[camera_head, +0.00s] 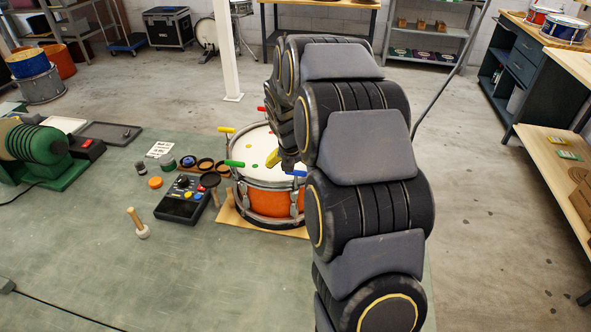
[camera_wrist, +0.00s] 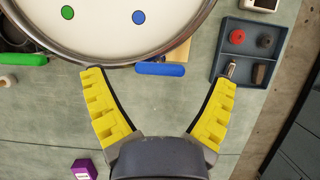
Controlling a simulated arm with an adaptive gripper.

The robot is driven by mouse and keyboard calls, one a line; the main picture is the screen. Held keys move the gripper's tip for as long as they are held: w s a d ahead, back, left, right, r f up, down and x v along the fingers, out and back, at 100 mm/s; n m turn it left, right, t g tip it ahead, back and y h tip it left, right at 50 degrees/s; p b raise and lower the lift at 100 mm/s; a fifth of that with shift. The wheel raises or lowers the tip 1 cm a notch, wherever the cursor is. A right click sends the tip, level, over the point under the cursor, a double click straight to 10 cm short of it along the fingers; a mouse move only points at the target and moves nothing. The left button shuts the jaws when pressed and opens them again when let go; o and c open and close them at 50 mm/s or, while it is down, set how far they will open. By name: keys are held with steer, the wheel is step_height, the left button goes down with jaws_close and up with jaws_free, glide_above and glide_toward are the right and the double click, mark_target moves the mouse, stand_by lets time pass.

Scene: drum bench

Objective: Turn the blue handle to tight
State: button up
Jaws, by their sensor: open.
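The blue handle (camera_wrist: 160,69) lies crosswise at the drum's rim in the wrist view. In the head view it shows partly (camera_head: 296,173) at the right front of the drum (camera_head: 270,202), beside my arm. My gripper (camera_wrist: 159,78) has yellow fingers spread wide, one tip on each side of the handle with clear gaps. Its fingers are empty. In the head view my arm hides most of the gripper (camera_head: 285,158). The drum head is white with coloured dots; a blue dot (camera_wrist: 138,17) lies inward of the blue handle. I see no tight mark.
A green handle (camera_head: 235,163), a yellow handle (camera_head: 227,130) and a red handle (camera_head: 261,108) stick out around the drum. A grey tray (camera_wrist: 243,50) with small parts is close to my right finger. A purple block (camera_wrist: 84,169) lies lower left. A black device (camera_head: 183,199) stands left of the drum.

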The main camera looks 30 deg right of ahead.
steer(key=shift+x, duration=0.9)
steer(key=c, duration=1.1)
steer(key=shift+c, duration=0.2)
steer(key=shift+m, duration=0.4)
